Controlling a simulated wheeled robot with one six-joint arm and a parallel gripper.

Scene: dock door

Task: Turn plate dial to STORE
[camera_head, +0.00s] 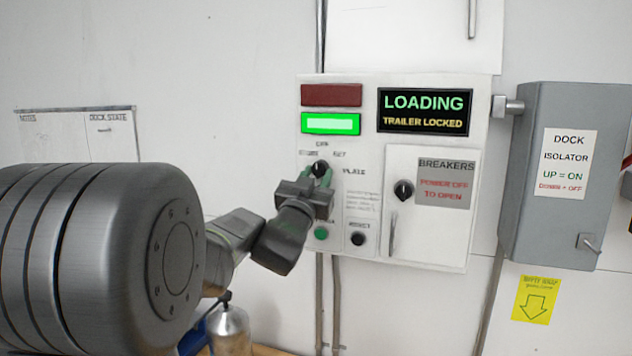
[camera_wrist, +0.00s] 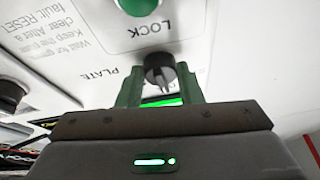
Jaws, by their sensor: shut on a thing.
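My gripper is shut on the dial. Which label the pointer faces is too small to tell.
A green button (camera_head: 321,233) and a black knob (camera_head: 358,239) lie just below the dial. The display (camera_head: 425,111) reads LOADING, TRAILER LOCKED. The breaker door (camera_head: 432,235) with its own knob (camera_head: 403,190) is to the right, then the grey dock isolator box (camera_head: 560,220).

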